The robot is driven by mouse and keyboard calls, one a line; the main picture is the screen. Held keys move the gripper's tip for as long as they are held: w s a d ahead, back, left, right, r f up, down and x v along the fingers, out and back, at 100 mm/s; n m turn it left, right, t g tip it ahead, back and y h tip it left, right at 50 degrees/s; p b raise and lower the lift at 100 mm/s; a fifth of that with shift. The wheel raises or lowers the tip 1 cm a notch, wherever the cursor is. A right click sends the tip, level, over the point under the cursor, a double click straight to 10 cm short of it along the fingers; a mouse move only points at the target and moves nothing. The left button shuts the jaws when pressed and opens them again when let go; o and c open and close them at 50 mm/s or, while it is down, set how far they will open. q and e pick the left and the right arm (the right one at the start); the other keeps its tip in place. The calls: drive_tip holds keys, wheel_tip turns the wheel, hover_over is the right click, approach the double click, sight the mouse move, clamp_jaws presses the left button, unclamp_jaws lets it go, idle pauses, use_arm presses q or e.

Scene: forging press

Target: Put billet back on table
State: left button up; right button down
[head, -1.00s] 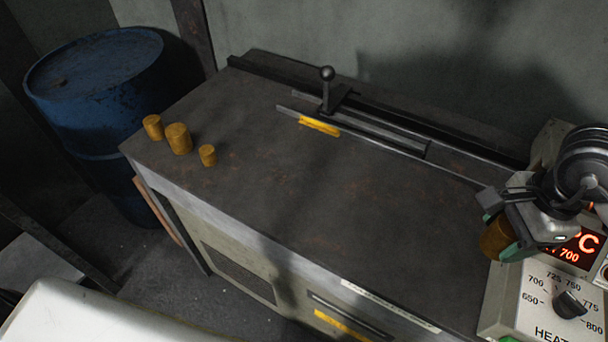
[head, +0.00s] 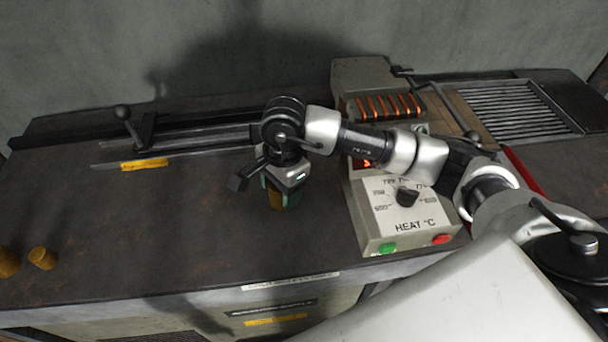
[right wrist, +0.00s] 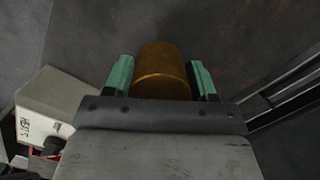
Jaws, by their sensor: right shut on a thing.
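My right gripper (head: 281,188) is over the table (head: 180,230), left of the heater control box. It is shut on a brass-coloured billet (head: 276,197), partly hidden behind the fingers in the head view. In the right wrist view the billet (right wrist: 164,72) sits between the two green finger pads (right wrist: 162,76). I cannot tell whether its underside touches the table. Two other billets stand at the left of the table: a small one (head: 42,258) and one cut by the picture edge (head: 8,263). My left gripper is not in view.
The heater box (head: 400,210) with dial and green and red buttons stands right of the gripper. A rail with a knobbed lever (head: 124,114) and yellow label runs along the back. Heating coils (head: 388,106) and a slatted rack (head: 515,112) are behind right. The table middle-left is clear.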

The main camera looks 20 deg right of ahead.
sight(278, 202)
drive_tip(key=shift+w+a+f, duration=0.25)
drive_tip(key=shift+w+a, duration=0.05)
drive_tip(key=shift+a, duration=0.15)
drive_tip(key=shift+f+p, duration=0.6)
drive_tip(key=shift+f, duration=1.4)
drive_tip(key=shift+f, duration=0.1)
drive_tip(key=shift+f, duration=0.1)
drive_tip(key=shift+c, duration=1.7)
unclamp_jaws()
drive_tip(key=shift+s, duration=0.1)
